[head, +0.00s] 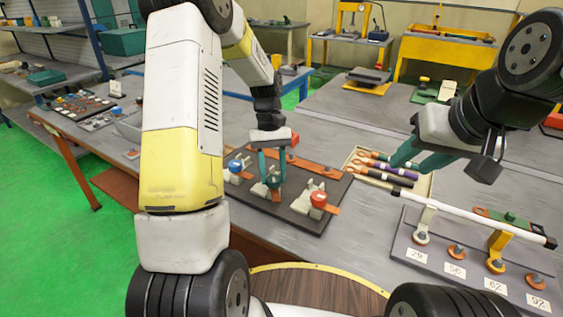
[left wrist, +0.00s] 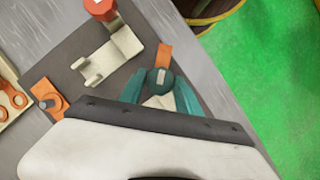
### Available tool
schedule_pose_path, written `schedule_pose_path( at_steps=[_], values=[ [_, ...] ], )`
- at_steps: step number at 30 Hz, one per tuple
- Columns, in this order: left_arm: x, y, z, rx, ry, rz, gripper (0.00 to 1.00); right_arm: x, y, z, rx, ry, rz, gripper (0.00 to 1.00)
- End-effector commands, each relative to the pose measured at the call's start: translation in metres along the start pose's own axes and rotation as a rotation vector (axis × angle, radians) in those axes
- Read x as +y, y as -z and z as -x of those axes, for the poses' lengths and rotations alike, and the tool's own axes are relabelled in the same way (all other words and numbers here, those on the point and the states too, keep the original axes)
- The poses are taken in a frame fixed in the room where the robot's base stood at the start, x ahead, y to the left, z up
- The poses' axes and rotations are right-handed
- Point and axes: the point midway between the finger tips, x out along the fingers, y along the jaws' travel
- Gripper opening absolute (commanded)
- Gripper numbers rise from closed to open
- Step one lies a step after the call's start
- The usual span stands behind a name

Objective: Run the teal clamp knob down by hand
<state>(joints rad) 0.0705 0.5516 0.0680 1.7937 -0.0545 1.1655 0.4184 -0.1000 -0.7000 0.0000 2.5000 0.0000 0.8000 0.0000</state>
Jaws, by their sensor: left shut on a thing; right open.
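The teal clamp knob (head: 272,181) sits on the middle clamp of a dark plate (head: 300,222). In the left wrist view the knob (left wrist: 160,82) is round and dark teal with a pale mark on top. My left gripper (head: 272,176) points down over it, with its teal fingers on either side, shut on the knob. In the left wrist view the left fingers (left wrist: 160,95) flank the knob. An orange strip (left wrist: 165,55) shows beside it. My right gripper (head: 408,164) is open and empty above a tray, away from the clamps.
A blue-knob clamp (head: 236,166) stands to the left and a red-knob clamp (head: 318,200) to the right on the same plate. A cream tray (head: 424,190) holds several coloured handles. A numbered board with pegs (head: 411,254) and a white bar lies at the right.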

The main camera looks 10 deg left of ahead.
Motion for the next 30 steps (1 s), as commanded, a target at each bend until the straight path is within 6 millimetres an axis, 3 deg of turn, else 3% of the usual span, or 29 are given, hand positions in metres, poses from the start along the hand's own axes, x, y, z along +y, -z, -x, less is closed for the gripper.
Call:
schedule_pose_path(
  at_steps=[30],
  values=[
    [0.0060, -0.0024, 0.0023, 0.007, 0.373, -0.895, 0.00, 0.0000, 0.0000, 0.0000, 0.000, 0.000, 0.000, 0.41]
  ],
)
